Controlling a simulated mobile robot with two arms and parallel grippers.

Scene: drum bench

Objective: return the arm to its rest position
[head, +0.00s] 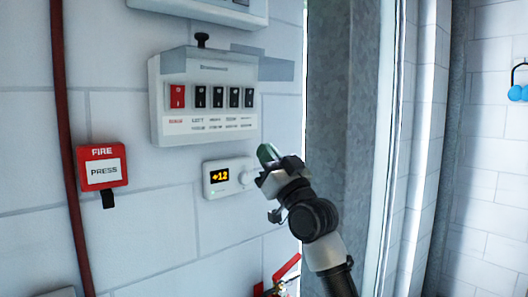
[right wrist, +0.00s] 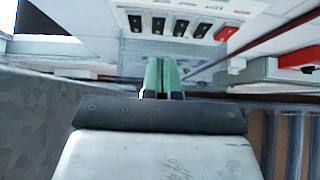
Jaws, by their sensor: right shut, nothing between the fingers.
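My right arm comes up from the bottom of the head view. Its gripper (head: 268,154) has green fingertips and is at the right of a white thermostat box (head: 217,178) with a lit display reading about +12. The gripper partly covers the right end of that box, and I cannot tell whether it touches it. In the right wrist view the two green fingers (right wrist: 161,75) are shut together with nothing between them. My left gripper is not in view.
A switch panel (head: 207,128) with one red and several black switches is on the wall above. A red fire box (head: 102,167) and a red pipe (head: 68,130) are at the left. A red-handled valve (head: 286,268) is below the gripper. A grey column (head: 345,120) stands at the right.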

